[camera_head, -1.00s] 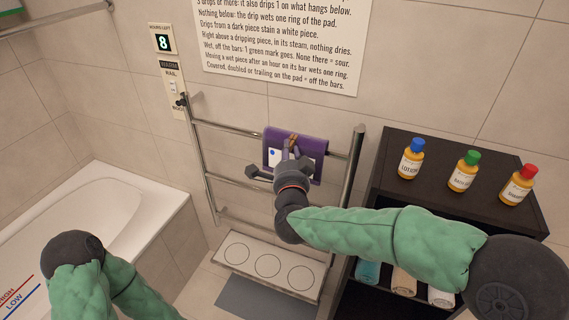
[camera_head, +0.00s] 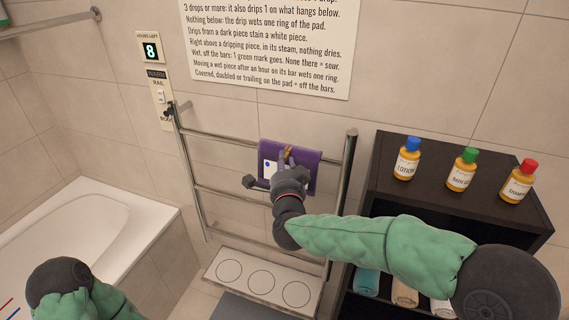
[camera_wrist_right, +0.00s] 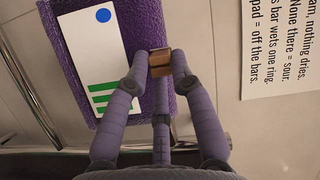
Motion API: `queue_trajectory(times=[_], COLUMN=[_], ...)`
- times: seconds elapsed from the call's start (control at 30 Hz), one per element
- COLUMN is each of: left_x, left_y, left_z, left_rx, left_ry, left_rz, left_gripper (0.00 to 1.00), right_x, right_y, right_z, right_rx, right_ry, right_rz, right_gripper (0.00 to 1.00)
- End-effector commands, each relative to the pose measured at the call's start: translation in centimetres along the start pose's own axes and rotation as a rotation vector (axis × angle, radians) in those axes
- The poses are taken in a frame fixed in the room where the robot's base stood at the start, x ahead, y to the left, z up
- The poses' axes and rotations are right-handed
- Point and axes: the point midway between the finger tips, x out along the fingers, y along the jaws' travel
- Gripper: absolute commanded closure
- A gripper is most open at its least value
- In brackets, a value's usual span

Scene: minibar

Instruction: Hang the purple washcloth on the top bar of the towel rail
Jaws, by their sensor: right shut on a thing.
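The purple washcloth (camera_head: 312,158) is at the top bar (camera_head: 220,137) of the towel rail, its upper edge slightly above the bar line. I cannot tell whether it lies over the bar or in front of it. It has a white label with a blue dot and green stripes, clear in the right wrist view (camera_wrist_right: 92,60). My right gripper (camera_head: 287,160) is in front of the cloth. Its fingers are shut on a small brown tab (camera_wrist_right: 160,63) at the cloth's edge. My left gripper is not in view.
The rail has lower bars (camera_head: 225,194) below the cloth. A white pad with three rings (camera_head: 243,275) lies under it. A dark shelf (camera_head: 390,175) with several bottles stands at the right, a bathtub (camera_head: 90,235) at the left. A text sign (camera_head: 270,45) is above.

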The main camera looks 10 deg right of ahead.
Motion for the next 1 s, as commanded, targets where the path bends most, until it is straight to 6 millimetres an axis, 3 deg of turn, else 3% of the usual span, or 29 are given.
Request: queue_trajectory(times=[0.07,0.1,0.17,0.63,1.0], left_x=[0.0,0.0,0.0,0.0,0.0], left_y=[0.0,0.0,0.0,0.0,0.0], left_z=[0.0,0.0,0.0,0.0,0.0], left_rx=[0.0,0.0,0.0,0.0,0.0], left_ry=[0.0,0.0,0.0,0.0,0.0], left_rz=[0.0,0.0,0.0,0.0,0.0], left_gripper=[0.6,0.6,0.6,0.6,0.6], right_x=[0.0,0.0,0.0,-0.9,-7.8], right_y=[0.0,0.0,0.0,0.0,-0.1], right_z=[0.0,0.0,0.0,0.0,0.1], right_rx=[0.0,0.0,0.0,0.001,0.002], right_ry=[0.0,0.0,0.0,-0.001,-0.003], right_rz=[0.0,0.0,0.0,0.0,-0.003], right_gripper=[1.0,0.65,0.48,0.48,0.48])
